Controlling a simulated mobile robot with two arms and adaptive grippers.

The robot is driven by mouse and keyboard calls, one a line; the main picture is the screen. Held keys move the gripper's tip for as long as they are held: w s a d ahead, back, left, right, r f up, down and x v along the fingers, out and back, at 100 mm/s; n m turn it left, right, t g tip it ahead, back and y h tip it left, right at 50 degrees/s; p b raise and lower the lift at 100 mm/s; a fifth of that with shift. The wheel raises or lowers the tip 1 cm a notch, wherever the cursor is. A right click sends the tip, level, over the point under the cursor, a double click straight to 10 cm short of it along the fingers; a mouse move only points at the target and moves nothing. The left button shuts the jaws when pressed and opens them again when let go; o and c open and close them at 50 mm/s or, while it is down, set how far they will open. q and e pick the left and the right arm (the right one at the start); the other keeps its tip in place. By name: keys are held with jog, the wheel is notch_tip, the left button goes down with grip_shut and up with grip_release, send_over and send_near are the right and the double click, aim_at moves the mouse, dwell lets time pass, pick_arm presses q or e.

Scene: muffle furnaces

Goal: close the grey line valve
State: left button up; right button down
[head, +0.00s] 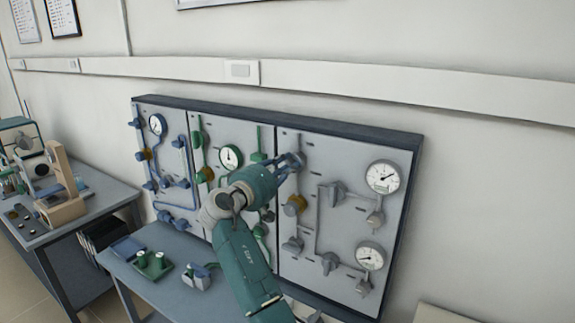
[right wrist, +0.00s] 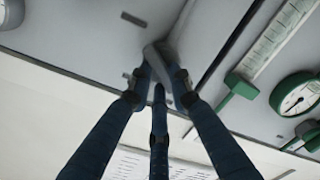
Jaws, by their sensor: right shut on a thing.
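The grey line is on the right-hand panel (head: 347,165), with grey pipes, several grey valves and two gauges. My right gripper (head: 292,164) reaches the top left of this panel. In the right wrist view its dark blue fingers (right wrist: 160,88) are shut on a grey valve handle (right wrist: 156,58). The fingers hide part of the handle, and its exact angle is hard to tell. My left gripper is not in view.
A green-line panel with a gauge (head: 230,157) is close on the left, and a blue-line panel with a gauge (head: 157,125) lies beyond it. A bench (head: 150,235) below holds small green and blue fittings. A side table (head: 105,197) with equipment stands at the left.

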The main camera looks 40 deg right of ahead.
jog(key=n+p, duration=0.1)
jog(key=n, duration=0.3)
jog(key=shift+w+p, duration=0.15)
jog(key=shift+p, duration=0.25)
jog(key=shift+w+a+f+n+p, duration=0.1)
jog(key=shift+n+p, duration=0.25)
jog(key=shift+n, duration=0.45)
jog(key=shift+f+n+p, duration=0.1)
jog(key=shift+n+p, duration=0.2)
jog(key=shift+n, duration=0.5)
jog(key=c, duration=1.6)
grip_release()
jog(key=shift+o, duration=0.2)
jog(key=shift+a, duration=0.15)
jog(key=v, duration=1.2)
